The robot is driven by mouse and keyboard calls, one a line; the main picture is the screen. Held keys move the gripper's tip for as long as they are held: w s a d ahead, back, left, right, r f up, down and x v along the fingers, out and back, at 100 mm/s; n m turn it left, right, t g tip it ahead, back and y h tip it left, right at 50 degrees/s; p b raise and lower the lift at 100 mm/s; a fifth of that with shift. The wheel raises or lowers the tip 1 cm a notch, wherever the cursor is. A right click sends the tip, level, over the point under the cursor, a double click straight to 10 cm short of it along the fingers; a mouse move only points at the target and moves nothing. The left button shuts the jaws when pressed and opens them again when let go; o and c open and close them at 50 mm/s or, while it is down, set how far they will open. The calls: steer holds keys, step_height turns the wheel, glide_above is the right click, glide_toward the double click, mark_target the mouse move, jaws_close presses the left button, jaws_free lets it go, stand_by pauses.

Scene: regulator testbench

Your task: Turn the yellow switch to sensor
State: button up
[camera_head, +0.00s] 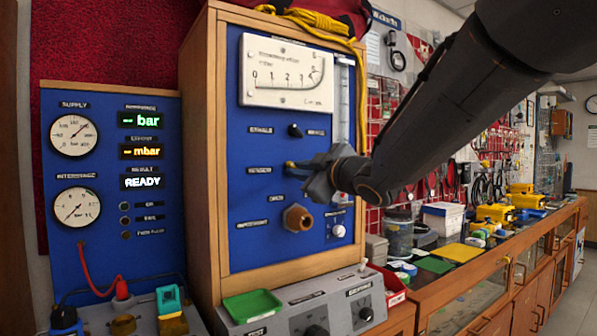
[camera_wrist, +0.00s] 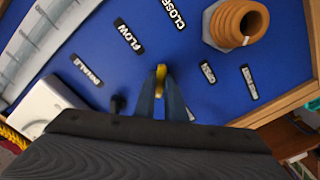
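The yellow switch (camera_head: 290,164) is on the blue front panel (camera_head: 255,205) of the wood-framed cabinet, between a black knob above and a brass hex fitting below. My gripper (camera_head: 298,166) reaches it from the right. In the wrist view the yellow switch (camera_wrist: 160,76) shows between my gripper's fingertips (camera_wrist: 161,80), which are close together on it. The fingers hide part of the switch and a label beside it. The small labels around it are too blurred in the head view for me to make out "sensor".
The black knob (camera_head: 295,131) and brass fitting (camera_head: 298,218) stick out close to my gripper. A white gauge (camera_head: 287,72) is above. A grey box with dials (camera_head: 300,308) and a green tray (camera_head: 252,306) stand below. A workbench with tools runs along the right.

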steer(key=o, duration=0.4)
steer(key=shift+o, duration=0.2)
steer(key=v, duration=0.7)
steer(key=shift+s+d+b, duration=0.2)
steer(key=shift+s+b, duration=0.15)
steer(key=shift+b, duration=0.05)
